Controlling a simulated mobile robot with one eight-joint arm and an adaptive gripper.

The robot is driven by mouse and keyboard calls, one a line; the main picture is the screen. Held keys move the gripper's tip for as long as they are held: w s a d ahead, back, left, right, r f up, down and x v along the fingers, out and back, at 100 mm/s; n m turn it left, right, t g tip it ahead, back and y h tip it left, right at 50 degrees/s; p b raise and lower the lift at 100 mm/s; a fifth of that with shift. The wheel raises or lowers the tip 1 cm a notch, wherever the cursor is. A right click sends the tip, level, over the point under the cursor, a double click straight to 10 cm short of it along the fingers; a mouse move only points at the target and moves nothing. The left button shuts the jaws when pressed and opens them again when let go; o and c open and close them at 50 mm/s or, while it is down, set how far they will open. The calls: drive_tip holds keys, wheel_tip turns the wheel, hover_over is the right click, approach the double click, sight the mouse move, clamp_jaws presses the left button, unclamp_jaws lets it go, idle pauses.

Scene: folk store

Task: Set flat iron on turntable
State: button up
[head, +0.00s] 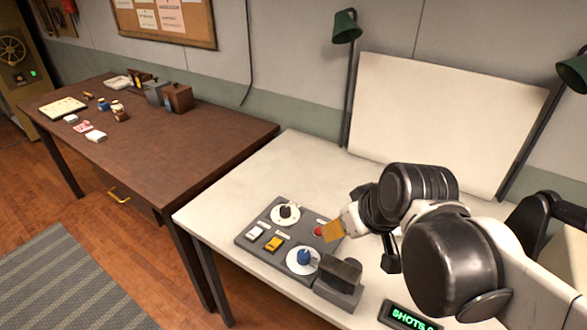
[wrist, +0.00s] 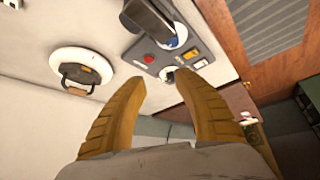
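The white round turntable (wrist: 56,58) sits on the pale table at the left of the wrist view. A dark object with a looped handle, which looks like the flat iron (wrist: 80,75), rests on it, within its rim. My arm hides both in the head view. My gripper (wrist: 160,80) has its two tan fingers apart with nothing between them. It is apart from the iron. In the head view, my gripper (head: 332,231) is over the right edge of the control panel.
A lit counter (head: 408,317) stands at the front. A white backdrop (head: 440,120) and green lamps stand behind. A brown table (head: 190,135) with small items is left.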

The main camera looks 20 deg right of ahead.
drive_tip(key=s+a, duration=0.1)
drive_tip(key=s+a+m, duration=0.1)
drive_tip(key=s, duration=0.1)
drive_tip(key=shift+r+m+t+h, duration=0.1)
drive_tip(key=shift+m+t+h, duration=0.2)
